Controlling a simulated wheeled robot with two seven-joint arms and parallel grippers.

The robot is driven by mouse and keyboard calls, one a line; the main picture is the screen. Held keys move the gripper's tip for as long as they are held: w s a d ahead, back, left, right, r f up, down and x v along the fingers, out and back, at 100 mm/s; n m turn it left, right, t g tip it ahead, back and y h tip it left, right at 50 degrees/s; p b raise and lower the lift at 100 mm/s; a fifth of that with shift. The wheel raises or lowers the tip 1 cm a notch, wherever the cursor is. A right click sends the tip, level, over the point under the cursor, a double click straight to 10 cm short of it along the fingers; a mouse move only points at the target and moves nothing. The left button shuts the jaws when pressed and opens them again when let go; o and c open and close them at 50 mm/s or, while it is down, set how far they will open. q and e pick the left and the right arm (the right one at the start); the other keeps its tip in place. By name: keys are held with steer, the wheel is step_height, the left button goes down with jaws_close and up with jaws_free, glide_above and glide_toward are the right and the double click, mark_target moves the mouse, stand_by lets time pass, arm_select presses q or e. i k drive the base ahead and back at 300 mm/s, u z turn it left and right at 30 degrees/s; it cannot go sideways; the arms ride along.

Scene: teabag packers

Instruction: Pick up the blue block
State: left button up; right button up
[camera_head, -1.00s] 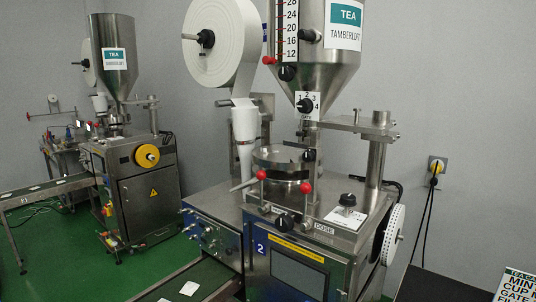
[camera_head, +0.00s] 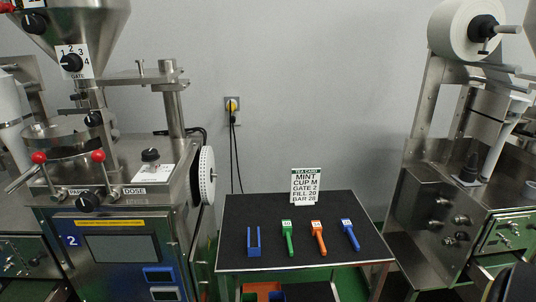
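Two blue things lie on the dark-topped table (camera_head: 310,219) right of the middle. One is a blue U-shaped piece with two upright prongs (camera_head: 254,244), at the left of the row. The other is a slim blue piece with a white label at its upper end (camera_head: 351,237), at the right of the row. I cannot tell which one is the blue block. A green piece (camera_head: 287,241) and an orange piece (camera_head: 319,240), also labelled, lie between them. Neither of my grippers is in view.
A card reading "MINT, CUP M, GATE 2, FILL 20, BAR 28" (camera_head: 305,187) stands at the table's back. Steel packing machines stand left (camera_head: 122,225) and right (camera_head: 428,210) of the table. Red and blue bins (camera_head: 262,287) show below it. The tabletop's front edge is clear.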

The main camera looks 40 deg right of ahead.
mark_target(346, 224)
steer(key=z, duration=1.95)
steer(key=k, duration=0.1)
